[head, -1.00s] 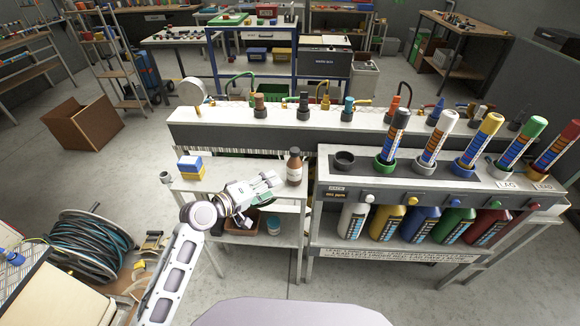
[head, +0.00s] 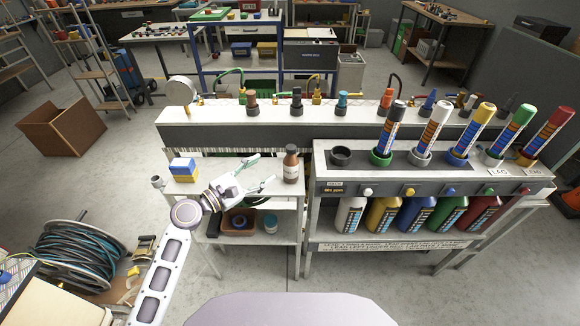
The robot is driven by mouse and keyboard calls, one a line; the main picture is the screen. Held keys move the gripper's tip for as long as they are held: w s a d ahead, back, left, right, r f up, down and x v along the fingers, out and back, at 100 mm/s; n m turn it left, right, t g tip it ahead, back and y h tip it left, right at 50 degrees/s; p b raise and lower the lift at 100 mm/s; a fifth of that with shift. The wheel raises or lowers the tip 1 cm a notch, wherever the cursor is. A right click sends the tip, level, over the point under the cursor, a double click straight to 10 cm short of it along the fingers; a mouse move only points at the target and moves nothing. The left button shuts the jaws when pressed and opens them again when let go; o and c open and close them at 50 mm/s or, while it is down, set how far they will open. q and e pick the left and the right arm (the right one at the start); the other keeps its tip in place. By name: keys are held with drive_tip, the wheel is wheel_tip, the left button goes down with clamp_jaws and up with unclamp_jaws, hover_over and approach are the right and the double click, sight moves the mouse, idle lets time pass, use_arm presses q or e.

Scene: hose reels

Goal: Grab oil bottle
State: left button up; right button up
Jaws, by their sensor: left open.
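A brown bottle (head: 291,165) with a dark cap and a pale label stands upright at the right end of a small grey side table (head: 212,184). My left gripper (head: 262,172) is just left of the bottle, above the table. Its two fingers are spread apart and point towards the bottle, with nothing between them. A gap shows between the fingertips and the bottle. My right gripper does not show.
A blue, white and yellow block (head: 183,169) sits at the table's left. Right of the bottle stands a rack (head: 335,186) of upright coloured tubes, with several bottles (head: 384,214) below. A long bench (head: 215,132) runs behind. A cable reel (head: 78,252) lies at lower left.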

sight(287, 150)
use_arm(q)
drive_tip(key=n, duration=0.6)
drive_tip(key=shift+w+a+r, duration=0.1)
drive_tip(key=shift+r, duration=0.15)
drive_tip(key=shift+w, duration=0.1)
drive_tip(key=shift+p+x, duration=0.3)
drive_tip(key=shift+x, duration=4)
drive_tip(key=shift+x, duration=2.55)
drive_tip(key=shift+w+a+r, duration=0.1)
drive_tip(key=shift+w, duration=0.05)
clamp_jaws()
